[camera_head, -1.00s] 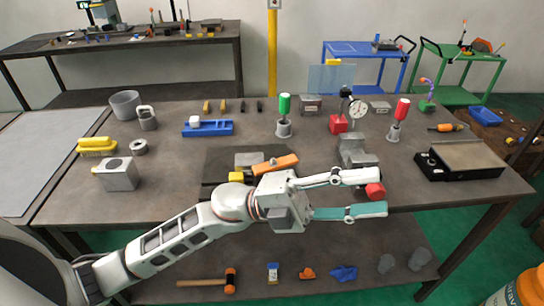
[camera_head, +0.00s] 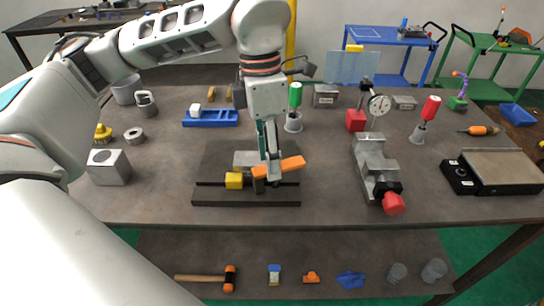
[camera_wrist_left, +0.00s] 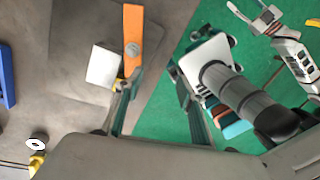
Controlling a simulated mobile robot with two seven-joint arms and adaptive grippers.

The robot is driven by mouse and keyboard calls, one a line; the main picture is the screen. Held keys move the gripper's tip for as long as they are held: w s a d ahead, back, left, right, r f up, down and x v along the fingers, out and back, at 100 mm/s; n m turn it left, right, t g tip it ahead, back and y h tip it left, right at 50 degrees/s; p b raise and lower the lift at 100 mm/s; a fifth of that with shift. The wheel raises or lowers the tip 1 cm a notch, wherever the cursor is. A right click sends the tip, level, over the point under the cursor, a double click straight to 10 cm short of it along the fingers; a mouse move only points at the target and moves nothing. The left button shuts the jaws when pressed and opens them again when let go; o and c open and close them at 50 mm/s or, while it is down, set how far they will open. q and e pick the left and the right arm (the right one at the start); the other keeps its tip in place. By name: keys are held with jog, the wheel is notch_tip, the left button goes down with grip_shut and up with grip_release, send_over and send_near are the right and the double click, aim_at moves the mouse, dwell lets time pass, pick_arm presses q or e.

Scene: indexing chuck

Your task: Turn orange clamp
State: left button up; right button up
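The orange clamp (camera_head: 292,164) is a flat bar on top of the chuck fixture, lying roughly left to right with its right end slightly farther back. Under it are a grey block (camera_head: 243,158), a yellow block (camera_head: 234,181) and a black base rail (camera_head: 220,199). My left gripper (camera_head: 270,172) points down at the clamp, and its fingers overlap the bar's middle. In the left wrist view the fingers are apart, one touching or very near the end of the clamp (camera_wrist_left: 133,40); the other is over empty space. Contact is unclear.
A grey vise with a red knob (camera_head: 393,203) stands to the right. A dial gauge (camera_head: 379,105), green-handled (camera_head: 295,97) and red-handled (camera_head: 430,108) tools stand behind. The table front is clear.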

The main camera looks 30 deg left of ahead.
aim_at(260, 170)
pick_arm(q)
jog(key=shift+n+t+y, duration=0.4)
jog(key=shift+n+y, duration=0.1)
jog(key=shift+y, duration=0.2)
jog(key=a, duration=0.1)
jog(key=w+a+r, duration=0.2)
jog(key=shift+a, duration=0.4)
notch_tip(260, 170, down, 8)
jog(key=shift+r+b, duration=0.15)
jog(key=shift+b, duration=0.2)
grip_shut()
